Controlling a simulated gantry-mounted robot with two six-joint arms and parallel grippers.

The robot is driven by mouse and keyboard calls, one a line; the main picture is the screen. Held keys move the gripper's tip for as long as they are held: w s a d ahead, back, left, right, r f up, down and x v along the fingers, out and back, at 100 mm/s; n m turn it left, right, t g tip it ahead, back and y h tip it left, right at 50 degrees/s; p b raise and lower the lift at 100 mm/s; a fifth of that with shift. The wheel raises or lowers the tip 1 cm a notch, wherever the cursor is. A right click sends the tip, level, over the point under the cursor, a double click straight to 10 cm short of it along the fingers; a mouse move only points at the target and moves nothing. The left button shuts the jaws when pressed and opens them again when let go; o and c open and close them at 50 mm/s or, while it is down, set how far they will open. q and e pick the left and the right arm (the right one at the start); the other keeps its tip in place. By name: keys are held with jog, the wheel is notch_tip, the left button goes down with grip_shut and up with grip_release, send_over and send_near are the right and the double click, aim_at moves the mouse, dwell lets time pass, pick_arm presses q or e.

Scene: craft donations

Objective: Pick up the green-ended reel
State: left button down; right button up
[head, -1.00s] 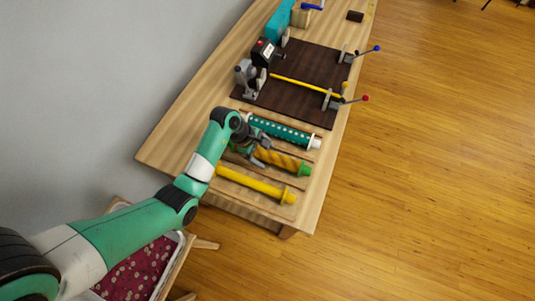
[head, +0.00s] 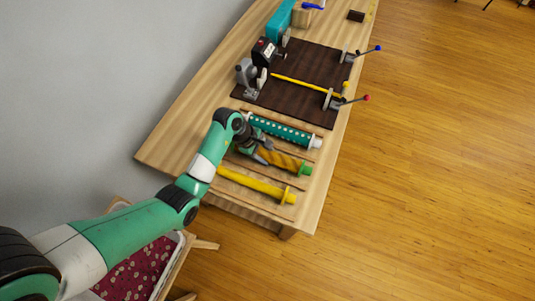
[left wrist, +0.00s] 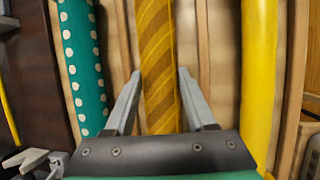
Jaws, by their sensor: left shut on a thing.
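The green-ended reel (head: 284,161) is a roll with diagonal mustard and brown stripes and a green end cap. It lies in the middle place of the slotted wooden rack, between two other reels. My left gripper (head: 266,151) is over its left part, shut on the striped roll. In the left wrist view the striped roll (left wrist: 158,60) runs between the two grey fingers of the gripper (left wrist: 160,74). The reel's other end is hidden by my gripper. My right gripper is not in view.
A teal reel with white dots (head: 285,131) lies above and a plain yellow reel (head: 255,185) below, both close to the gripper. Further up is a dark board (head: 300,75) with clamps and a yellow rod. The floor (head: 430,180) to the right is clear.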

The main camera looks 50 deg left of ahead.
aim_at(271, 153)
pick_arm(q)
jog(key=shift+r+p, duration=0.35)
jog(key=shift+r, duration=0.25)
notch_tip(271, 153, up, 3)
jog(key=shift+f+p, duration=0.1)
jog(key=shift+p, duration=0.7)
jog(key=s+d+r+p, duration=0.5)
jog(key=s+d+r, duration=0.4)
jog(key=s, duration=0.1)
jog(key=shift+s+d+p, duration=0.2)
jog(key=shift+p, duration=0.2)
